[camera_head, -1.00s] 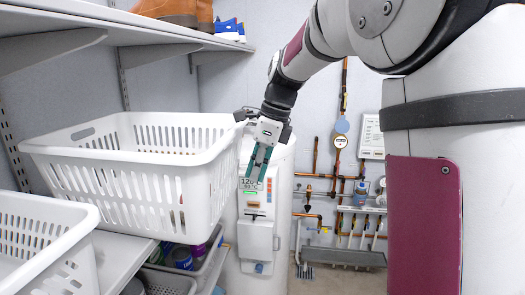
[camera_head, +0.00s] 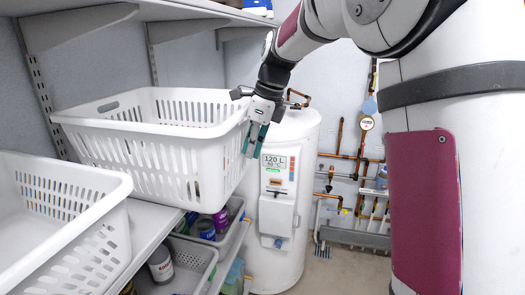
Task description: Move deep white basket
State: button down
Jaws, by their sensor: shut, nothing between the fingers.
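The deep white basket (camera_head: 150,150) stands on the middle shelf at the left, with slotted walls and a handle slot in its far wall. My gripper (camera_head: 251,150) hangs from above at the basket's right side, with its fingers pointing down and closed together. The fingers are close to the basket's right wall near the rim. I cannot tell whether they touch it. Nothing shows between the fingers. The basket's inside looks empty where it can be seen; its floor is hidden.
Another white basket (camera_head: 50,220) is on the same shelf (camera_head: 150,225) at front left. An upper shelf (camera_head: 150,12) hangs above. A lower basket (camera_head: 190,262) and cans (camera_head: 160,262) are below. A water heater (camera_head: 285,190) stands behind my gripper, with pipes (camera_head: 340,155) to the right.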

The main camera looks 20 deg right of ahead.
jog(key=w+a+b, duration=0.1)
jog(key=w+a, duration=0.3)
jog(key=a, duration=0.2)
jog(key=shift+w, duration=0.2)
